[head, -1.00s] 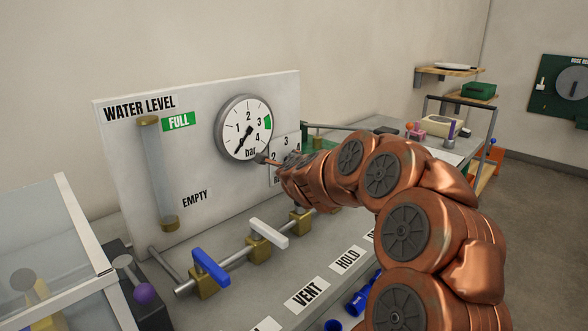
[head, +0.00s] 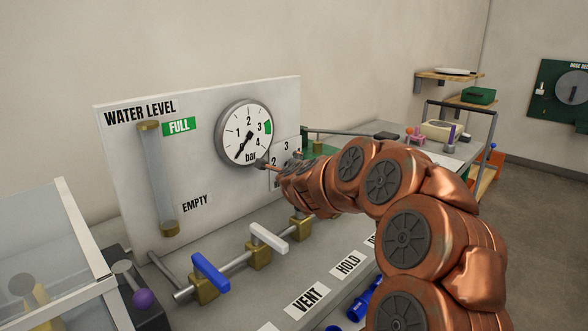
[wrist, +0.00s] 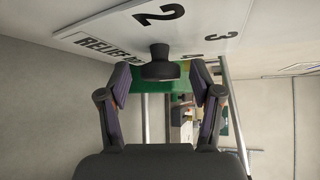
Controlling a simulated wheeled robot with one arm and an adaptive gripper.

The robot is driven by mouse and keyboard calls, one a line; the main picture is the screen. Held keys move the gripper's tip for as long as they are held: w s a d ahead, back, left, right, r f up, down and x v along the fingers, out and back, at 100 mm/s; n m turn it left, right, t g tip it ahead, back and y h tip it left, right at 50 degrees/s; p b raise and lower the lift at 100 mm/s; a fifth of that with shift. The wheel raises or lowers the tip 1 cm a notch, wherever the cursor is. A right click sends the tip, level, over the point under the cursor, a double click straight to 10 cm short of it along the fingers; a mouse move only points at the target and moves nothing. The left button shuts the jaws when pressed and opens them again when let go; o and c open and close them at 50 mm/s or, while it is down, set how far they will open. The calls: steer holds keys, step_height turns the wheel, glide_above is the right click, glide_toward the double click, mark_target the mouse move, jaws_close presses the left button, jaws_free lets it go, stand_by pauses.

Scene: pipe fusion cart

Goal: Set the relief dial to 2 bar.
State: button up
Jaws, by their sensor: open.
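The relief dial's white plate (wrist: 200,38) shows the numbers 2 and 3 and part of the word RELIEF in the wrist view. A black knob (wrist: 160,65) stands out from it. My gripper (wrist: 160,82) is open, with one finger left and one right of the knob, apart from it. In the head view my arm hides most of the relief plate (head: 276,158) and the knob; the dial's setting cannot be told. My gripper's end (head: 275,166) is close to the plate there.
A pressure gauge (head: 243,133) has its needle toward lower left. A water level tube (head: 161,180) is at left. Blue (head: 210,272) and white (head: 268,238) valve handles sit on a pipe below. A clear-sided box (head: 50,240) is at lower left.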

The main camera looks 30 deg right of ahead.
steer(key=shift+s, duration=0.1)
steer(key=v, duration=1.2)
stand_by(0.4)
